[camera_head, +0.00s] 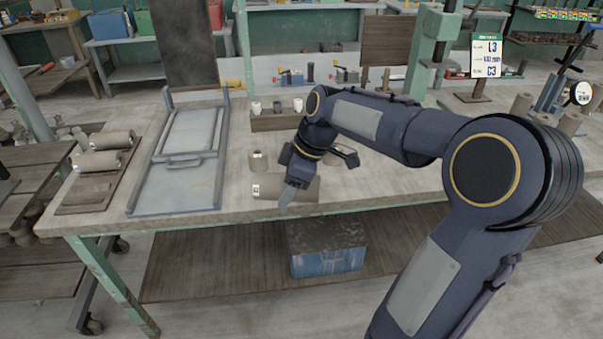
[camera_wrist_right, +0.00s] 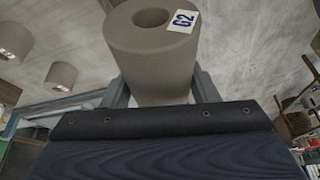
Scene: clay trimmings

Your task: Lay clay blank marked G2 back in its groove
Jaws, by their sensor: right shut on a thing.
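The clay blank marked G2 (camera_wrist_right: 155,62) is a grey-brown hollow cylinder with a white label on its end face. In the head view it lies on its side (camera_head: 268,190) near the table's front edge, label end to the left; I cannot tell whether it touches the table. My right gripper (camera_head: 289,190) is shut on it from above, and the wrist view shows the fingers on both sides of it (camera_wrist_right: 160,88). A wooden grooved board (camera_head: 85,204) at the table's left holds two blanks (camera_head: 108,139) lying down; its front part is bare. My left gripper is out of view.
A grey metal tray frame with a handle (camera_head: 150,195) lies between the board and my gripper. An upright blank (camera_head: 258,161) stands just behind the held one. A wooden box with small cups (camera_head: 270,123) is farther back. A sign (camera_head: 486,56) stands at the right.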

